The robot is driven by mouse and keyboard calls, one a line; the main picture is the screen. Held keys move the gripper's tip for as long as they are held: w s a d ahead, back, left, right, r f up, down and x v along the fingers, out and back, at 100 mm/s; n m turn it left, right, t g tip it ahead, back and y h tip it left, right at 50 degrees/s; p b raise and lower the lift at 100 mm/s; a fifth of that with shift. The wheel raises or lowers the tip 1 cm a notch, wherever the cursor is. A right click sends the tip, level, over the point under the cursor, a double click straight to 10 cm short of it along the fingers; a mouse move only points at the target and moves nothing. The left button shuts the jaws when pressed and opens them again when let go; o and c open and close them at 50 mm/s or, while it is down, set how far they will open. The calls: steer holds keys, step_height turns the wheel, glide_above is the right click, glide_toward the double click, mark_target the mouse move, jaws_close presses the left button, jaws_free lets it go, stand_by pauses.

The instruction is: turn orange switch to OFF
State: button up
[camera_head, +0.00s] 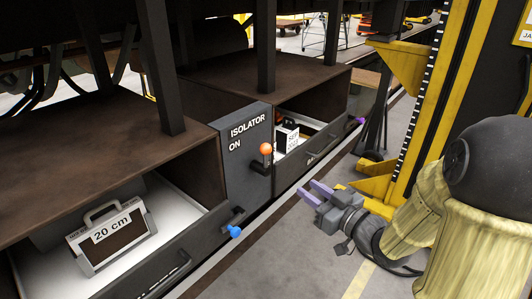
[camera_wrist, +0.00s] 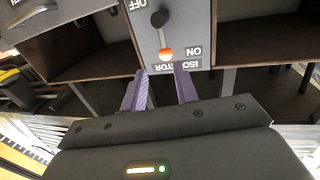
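The orange switch knob (camera_head: 266,148) tops a short dark lever on the grey isolator panel (camera_head: 238,180). It stands at the upper end, near the "ON" lettering. In the wrist view, which looks upside down, the orange knob (camera_wrist: 166,54) is near "ON" and the lever's pivot is farther up, towards "OFF". My gripper (camera_head: 318,190) is to the right of the panel in the head view, apart from it. Its purple fingers are spread and empty; in the wrist view my gripper (camera_wrist: 161,76) has the knob just beyond the gap between its fingertips.
Another open drawer (camera_head: 315,152) with a labelled box lies to the right. A yellow column (camera_head: 412,120) stands behind my arm.

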mark_target(267, 159)
steer(key=shift+s+a+r, duration=0.1)
steer(key=shift+r, duration=0.1)
steer(key=p+x, duration=0.6)
steer(key=x, duration=1.1)
steer(key=shift+a+r+p, duration=0.2)
steer(key=shift+a+p, duration=0.1)
steer(key=shift+c, duration=0.4)
jaws_close()
